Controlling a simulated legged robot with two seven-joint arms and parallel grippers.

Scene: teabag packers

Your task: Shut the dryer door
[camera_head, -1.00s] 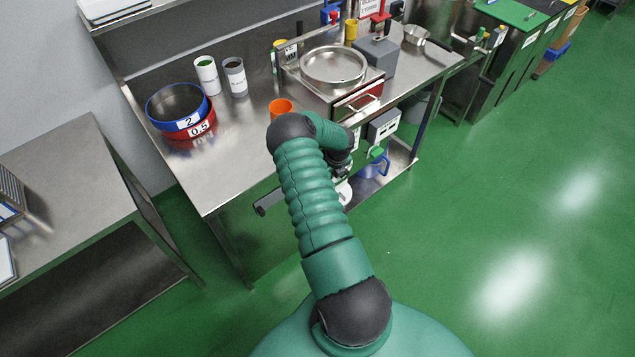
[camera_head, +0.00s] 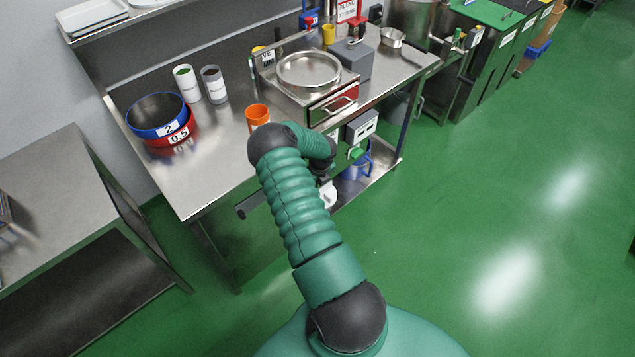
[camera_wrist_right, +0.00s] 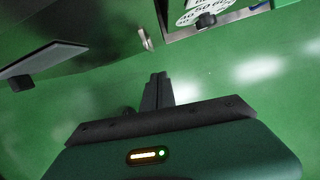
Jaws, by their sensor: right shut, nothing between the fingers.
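A dark grey flat bar or panel edge (camera_head: 250,204) juts out below the bench, left of my right arm in the head view; it may be the dryer door. In the right wrist view a dark panel (camera_wrist_right: 95,25) with a flat grey plate (camera_wrist_right: 45,58) lies upper left, probably the same door. A box with a round numbered dial (camera_wrist_right: 205,10) is at upper right. My right gripper (camera_wrist_right: 157,88) is shut and empty, with green floor around its tips, apart from the panel. In the head view my right arm hides most of it. My left gripper is not in view.
The steel bench (camera_head: 215,155) carries blue and red sieves (camera_head: 156,115), an orange cup (camera_head: 257,113), and a round pan (camera_head: 309,70) above a drawer with a handle (camera_head: 335,108). A grey control box (camera_head: 361,127) hangs at its front. Green floor is clear at right.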

